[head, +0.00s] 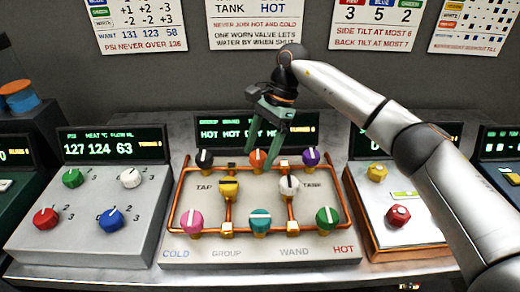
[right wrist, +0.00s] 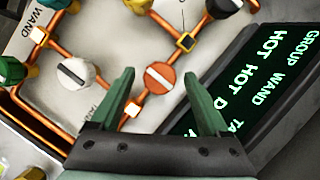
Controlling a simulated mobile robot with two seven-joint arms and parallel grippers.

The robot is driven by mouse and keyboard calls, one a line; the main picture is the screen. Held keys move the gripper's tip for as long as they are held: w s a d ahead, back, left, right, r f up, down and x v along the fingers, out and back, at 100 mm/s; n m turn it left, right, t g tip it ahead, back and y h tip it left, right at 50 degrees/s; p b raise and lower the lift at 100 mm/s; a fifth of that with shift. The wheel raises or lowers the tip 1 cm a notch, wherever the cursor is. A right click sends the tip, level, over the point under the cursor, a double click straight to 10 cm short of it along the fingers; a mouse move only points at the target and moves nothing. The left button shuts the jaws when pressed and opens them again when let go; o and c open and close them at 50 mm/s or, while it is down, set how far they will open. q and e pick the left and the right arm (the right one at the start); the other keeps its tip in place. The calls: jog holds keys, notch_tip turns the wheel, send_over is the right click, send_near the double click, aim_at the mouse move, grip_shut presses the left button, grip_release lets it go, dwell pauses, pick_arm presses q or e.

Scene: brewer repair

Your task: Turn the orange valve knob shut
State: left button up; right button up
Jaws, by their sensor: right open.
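The orange valve knob (head: 257,160) sits at the middle of the top copper pipe on the centre panel (head: 200,249). Its white line runs roughly across the pipe. It also shows in the right wrist view (right wrist: 160,77), between my fingertips in the picture. My right gripper (head: 264,150) has green fingers, open and empty, pointing down over the back of the panel by the orange knob. The fingers look apart from the knob, but the exact gap is hard to tell. My left gripper is not in view.
A black knob (head: 204,157) and a purple knob (head: 310,156) flank the orange one. A yellow knob (head: 229,188) and a white knob (head: 289,184) sit in front. A dark display (head: 220,131) stands close behind. Other panels stand either side.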

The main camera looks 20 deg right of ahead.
jog(key=shift+r, duration=0.1)
jog(key=v, duration=1.2)
jog(key=shift+d+r, duration=0.1)
jog(key=shift+d, duration=0.05)
